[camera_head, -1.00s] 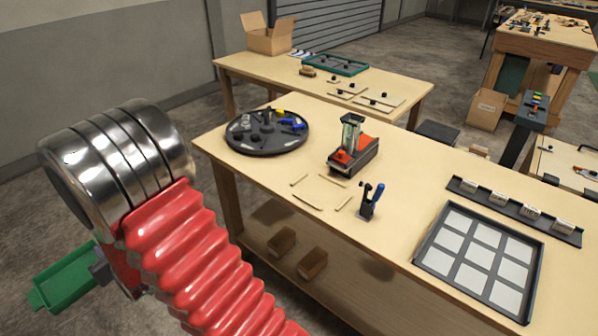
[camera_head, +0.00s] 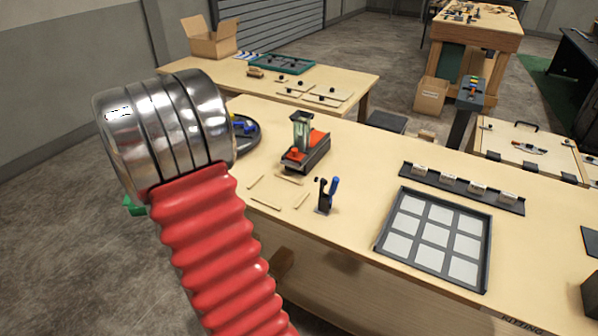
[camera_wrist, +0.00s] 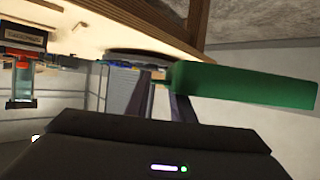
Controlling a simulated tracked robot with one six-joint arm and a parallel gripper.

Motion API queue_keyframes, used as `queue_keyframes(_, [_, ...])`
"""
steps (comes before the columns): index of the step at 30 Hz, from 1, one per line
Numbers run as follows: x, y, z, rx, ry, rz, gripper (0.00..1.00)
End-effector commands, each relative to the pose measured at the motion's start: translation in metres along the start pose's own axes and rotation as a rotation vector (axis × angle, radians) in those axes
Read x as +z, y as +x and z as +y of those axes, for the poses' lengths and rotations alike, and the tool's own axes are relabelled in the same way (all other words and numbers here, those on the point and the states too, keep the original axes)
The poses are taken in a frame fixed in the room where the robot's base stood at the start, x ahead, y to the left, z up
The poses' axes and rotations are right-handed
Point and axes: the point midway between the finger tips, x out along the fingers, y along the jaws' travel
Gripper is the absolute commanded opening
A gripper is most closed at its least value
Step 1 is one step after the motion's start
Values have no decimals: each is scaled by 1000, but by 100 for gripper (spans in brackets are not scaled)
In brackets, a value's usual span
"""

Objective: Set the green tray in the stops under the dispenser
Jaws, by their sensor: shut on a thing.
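The green tray (camera_wrist: 245,85) extends to the right from my gripper (camera_wrist: 163,92) in the wrist view. My gripper is shut on the tray's near end. In the head view only a small green piece of the tray (camera_head: 134,207) shows, left of my red arm; the gripper is hidden behind the arm there. The dispenser (camera_head: 305,150), red and dark with a clear column, stands on the near table. It also shows inverted in the wrist view (camera_wrist: 22,82). The stops (camera_head: 266,203), thin wooden strips, lie on the table in front of the dispenser, with bare wood between them.
A toggle clamp with a blue handle (camera_head: 327,195) stands right of the stops. A dark round turntable (camera_head: 247,138) is partly behind my arm. A framed panel of pale squares (camera_head: 436,237) and a dark rail (camera_head: 461,188) lie to the right. The table's front edge is near my arm.

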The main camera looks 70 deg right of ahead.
Motion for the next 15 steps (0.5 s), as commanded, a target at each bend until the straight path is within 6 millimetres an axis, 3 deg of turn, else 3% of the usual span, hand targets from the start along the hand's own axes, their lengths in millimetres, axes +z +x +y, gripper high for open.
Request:
queue_keyframes(1, [-4,4,22,44,20,2,0])
queue_keyframes(8, [-14,9,118,239,100,1,0])
queue_keyframes(15, [-17,-2,218,445,185,1,0])
